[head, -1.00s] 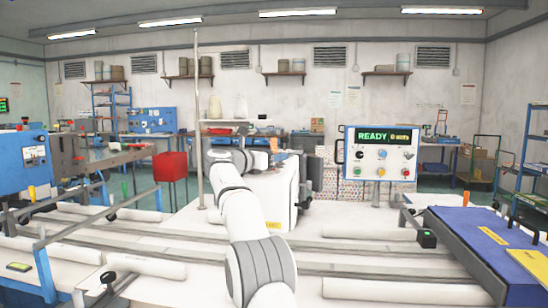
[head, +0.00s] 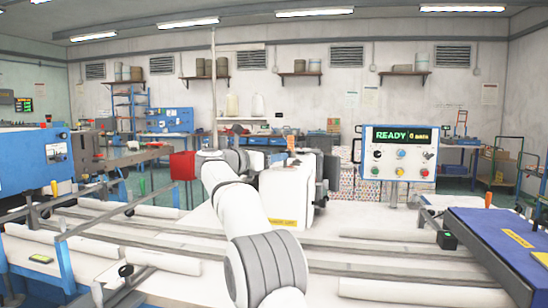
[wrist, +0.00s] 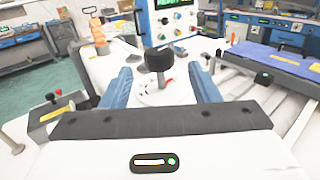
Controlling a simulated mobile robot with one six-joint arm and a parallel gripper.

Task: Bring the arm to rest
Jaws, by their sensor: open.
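My white arm reaches forward from the bottom middle of the head view, and its far end lies beside the white machine body (head: 288,192) over the pale table (head: 215,222). My gripper does not show clearly in the head view. In the wrist view my gripper (wrist: 160,84) has its two blue fingers wide apart, with nothing held between them. A black knob (wrist: 158,60) on a stem shows beyond and between the fingers; I cannot tell how far off it is.
A control box (head: 400,152) reading READY stands right of the machine. A blue-topped bench (head: 505,240) is at the right, a blue machine (head: 30,165) at the left, and a red bin (head: 182,166) behind. A thin pole (head: 214,95) rises near my arm. Rails and white rolls cross the table.

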